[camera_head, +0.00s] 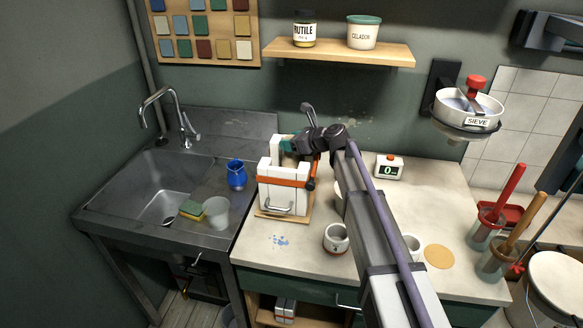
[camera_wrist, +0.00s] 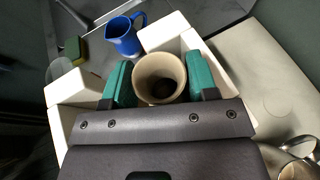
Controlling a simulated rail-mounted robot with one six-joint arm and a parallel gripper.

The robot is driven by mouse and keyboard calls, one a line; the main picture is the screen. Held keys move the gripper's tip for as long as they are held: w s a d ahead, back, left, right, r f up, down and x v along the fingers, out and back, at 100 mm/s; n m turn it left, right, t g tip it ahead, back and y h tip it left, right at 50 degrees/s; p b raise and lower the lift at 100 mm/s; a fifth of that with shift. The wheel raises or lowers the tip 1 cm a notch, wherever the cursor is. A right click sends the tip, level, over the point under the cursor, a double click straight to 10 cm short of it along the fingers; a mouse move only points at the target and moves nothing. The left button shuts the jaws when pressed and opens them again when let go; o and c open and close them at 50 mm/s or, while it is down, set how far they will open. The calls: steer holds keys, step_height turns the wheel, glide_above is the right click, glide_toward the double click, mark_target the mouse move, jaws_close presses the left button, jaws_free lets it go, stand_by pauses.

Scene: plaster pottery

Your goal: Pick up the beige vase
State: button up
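The beige vase (camera_wrist: 159,78) stands between white plaster mould blocks, its round mouth facing the wrist camera. My gripper (camera_wrist: 160,82) has one teal pad on each side of the vase. Both pads look very close to its rim, but I cannot tell whether they press on it. The vase's lower body is hidden. In the head view, my gripper (camera_head: 288,147) is down at the top of the white mould (camera_head: 277,194), which has an orange strap. The vase cannot be made out clearly there.
A blue jug (camera_head: 236,174) stands left of the mould, by the sink (camera_head: 158,208). A wooden shelf (camera_head: 340,52) hangs above.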

steer(key=c, duration=0.5)
steer(key=shift+r, duration=0.15)
